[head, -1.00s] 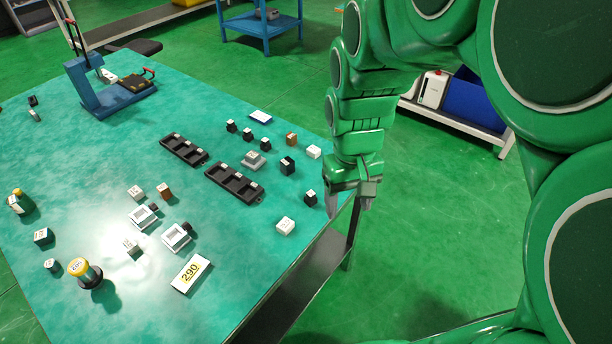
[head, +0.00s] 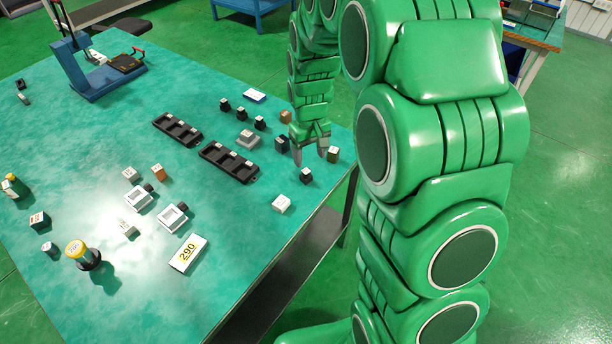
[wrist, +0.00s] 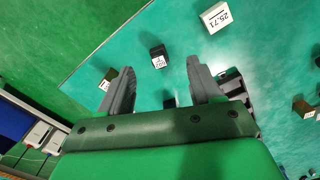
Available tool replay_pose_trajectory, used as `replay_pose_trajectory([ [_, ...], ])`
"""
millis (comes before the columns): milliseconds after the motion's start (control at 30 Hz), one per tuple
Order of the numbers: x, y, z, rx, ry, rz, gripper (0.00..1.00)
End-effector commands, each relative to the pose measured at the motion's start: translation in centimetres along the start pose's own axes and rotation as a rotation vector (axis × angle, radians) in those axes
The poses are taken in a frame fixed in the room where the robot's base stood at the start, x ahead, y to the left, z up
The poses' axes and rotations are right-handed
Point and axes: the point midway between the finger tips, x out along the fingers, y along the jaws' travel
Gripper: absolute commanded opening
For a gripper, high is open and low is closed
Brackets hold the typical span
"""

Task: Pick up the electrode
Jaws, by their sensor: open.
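Which of the small labelled blocks is the electrode cannot be told for sure. My gripper (head: 310,157) is open and empty above the table's right edge. A black block with a white label (head: 306,176) stands just in front of it; in the wrist view this block (wrist: 159,57) lies a little beyond the gap between my fingertips (wrist: 160,67). A dark block (wrist: 169,103) shows between the fingers, partly hidden. Another black block (head: 282,144) stands to the left.
A white block (head: 281,203) stands nearer the front edge. Several dark blocks and a grey holder (head: 248,139) stand left of my gripper. Two black trays (head: 228,161) lie mid-table.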

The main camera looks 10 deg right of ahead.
Motion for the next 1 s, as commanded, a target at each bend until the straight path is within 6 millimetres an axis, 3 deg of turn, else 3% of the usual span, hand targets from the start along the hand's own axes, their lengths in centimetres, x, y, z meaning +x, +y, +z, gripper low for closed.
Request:
replay_pose_trajectory([
  [100, 1.9, 0.2, -1.8, -0.021, 0.006, 0.002, 0.64],
  [300, 3.4, 0.4, -3.4, -0.039, 0.019, 0.005, 0.64],
  [1000, 8.8, 0.6, -3.2, -0.041, 0.015, 0.004, 0.64],
])
